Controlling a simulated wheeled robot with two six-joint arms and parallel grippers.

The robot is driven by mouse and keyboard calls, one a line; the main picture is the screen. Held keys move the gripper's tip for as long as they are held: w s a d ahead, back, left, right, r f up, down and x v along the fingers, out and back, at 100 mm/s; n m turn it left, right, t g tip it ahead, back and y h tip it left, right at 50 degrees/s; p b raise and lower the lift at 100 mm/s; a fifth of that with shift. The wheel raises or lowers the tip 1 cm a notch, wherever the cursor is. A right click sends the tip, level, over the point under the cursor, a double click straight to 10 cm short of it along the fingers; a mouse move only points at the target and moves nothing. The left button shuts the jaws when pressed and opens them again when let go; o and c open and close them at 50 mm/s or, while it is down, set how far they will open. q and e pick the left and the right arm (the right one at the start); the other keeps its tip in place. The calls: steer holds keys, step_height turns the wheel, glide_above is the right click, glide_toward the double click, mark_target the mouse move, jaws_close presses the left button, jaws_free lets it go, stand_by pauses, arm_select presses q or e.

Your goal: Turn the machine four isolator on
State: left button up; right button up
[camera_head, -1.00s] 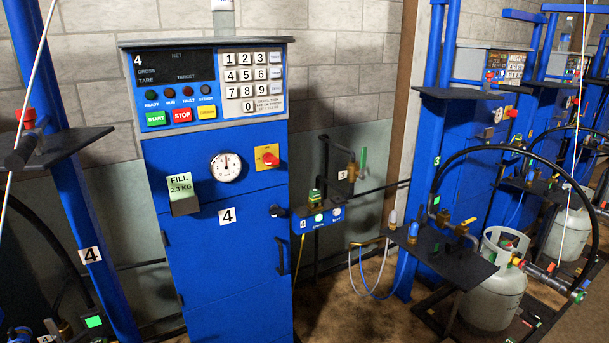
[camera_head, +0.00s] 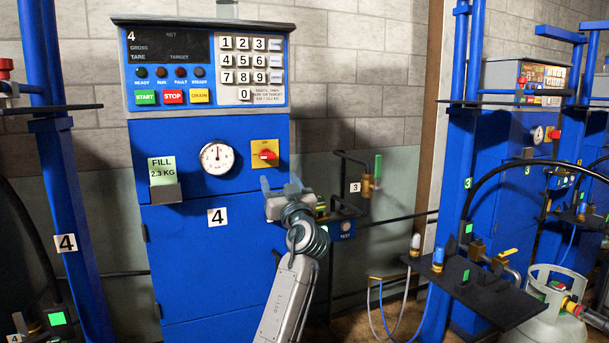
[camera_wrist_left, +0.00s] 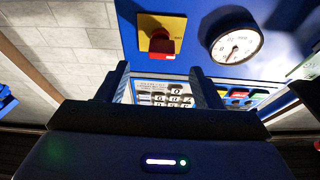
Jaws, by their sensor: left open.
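Machine four (camera_head: 180,225) is a blue cabinet with a white 4 label. Its isolator is a red knob (camera_head: 265,155) on a yellow plate (camera_head: 257,146), right of the round gauge (camera_head: 217,158). The knob's exact angle is hard to read. My left gripper (camera_head: 281,187) is open and empty, just below the isolator in the head view. In the left wrist view, the fingers (camera_wrist_left: 160,90) stand apart with the keypad visible between them. The red knob (camera_wrist_left: 161,42) shows beyond the fingertips, with no visible contact. My right gripper is not in view.
The dark display (camera_head: 168,47), start, stop and drain buttons (camera_head: 172,97) and keypad (camera_head: 251,65) sit above. A FILL 2.3 KG card (camera_head: 161,170) is at the left. A pipe with a green-handled valve (camera_head: 377,168) stands right of the cabinet.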

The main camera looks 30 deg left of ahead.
mark_target(268, 153)
arm_select(q)
steer(key=x, duration=0.3)
steer(key=p+x, duration=0.1)
steer(key=x, duration=0.2)
steer(key=r+x, duration=0.1)
steer(key=x, duration=0.2)
steer(key=shift+a+r+p, duration=0.1)
steer(key=shift+a+p, duration=0.1)
steer(key=shift+p, duration=0.2)
steer(key=shift+w+a+r, duration=0.15)
steer(key=shift+w+a, duration=0.25)
steer(key=shift+a, duration=0.05)
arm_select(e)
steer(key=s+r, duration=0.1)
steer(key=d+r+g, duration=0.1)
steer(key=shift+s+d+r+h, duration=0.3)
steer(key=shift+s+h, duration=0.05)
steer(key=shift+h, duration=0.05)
arm_select(q)
steer(key=c, duration=1)
